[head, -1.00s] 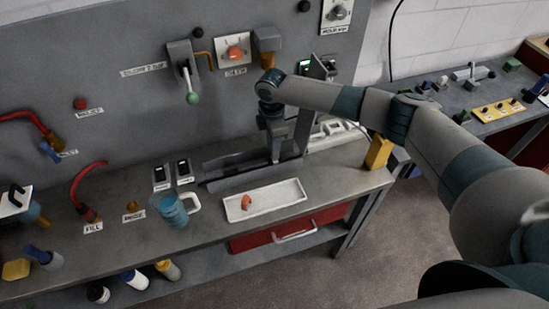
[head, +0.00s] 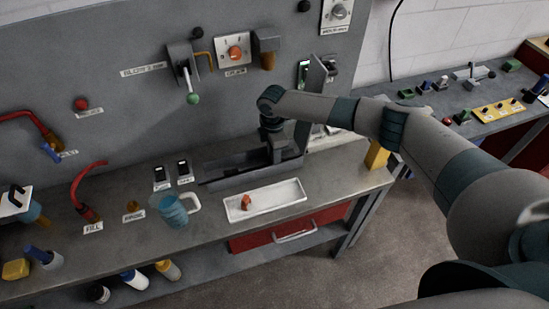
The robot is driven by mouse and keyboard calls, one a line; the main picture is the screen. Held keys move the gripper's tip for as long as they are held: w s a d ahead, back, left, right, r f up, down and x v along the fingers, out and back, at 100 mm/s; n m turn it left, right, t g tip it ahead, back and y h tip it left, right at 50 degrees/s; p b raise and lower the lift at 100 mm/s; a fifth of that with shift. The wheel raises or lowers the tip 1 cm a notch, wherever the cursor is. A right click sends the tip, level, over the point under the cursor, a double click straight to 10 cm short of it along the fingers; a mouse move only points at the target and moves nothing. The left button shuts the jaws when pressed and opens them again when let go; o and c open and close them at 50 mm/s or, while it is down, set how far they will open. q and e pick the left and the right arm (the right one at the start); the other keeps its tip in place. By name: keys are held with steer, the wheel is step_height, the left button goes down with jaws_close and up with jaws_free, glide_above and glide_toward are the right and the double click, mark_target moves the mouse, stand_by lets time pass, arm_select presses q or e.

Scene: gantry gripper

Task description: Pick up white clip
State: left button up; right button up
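I cannot make out a white clip for certain. My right gripper (head: 276,154) points down at the dark grey trough (head: 225,180) on the bench, behind the white tray. Its fingertips are small and dark against the trough, so I cannot tell whether they are open or hold anything. The gripper and wrist hide part of the trough and the bench behind it. My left gripper is not in view.
The white tray (head: 285,195) holds a small orange-red piece (head: 246,203). A blue jug (head: 174,212) stands left of it. A yellow block (head: 377,154) is at the bench's right end. A grey wall panel (head: 130,110) with levers rises behind.

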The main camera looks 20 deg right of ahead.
steer(key=c, duration=0.6)
steer(key=shift+r, duration=0.1)
steer(key=shift+c, duration=0.2)
step_height(320, 180, up, 18)
stand_by(0.7)
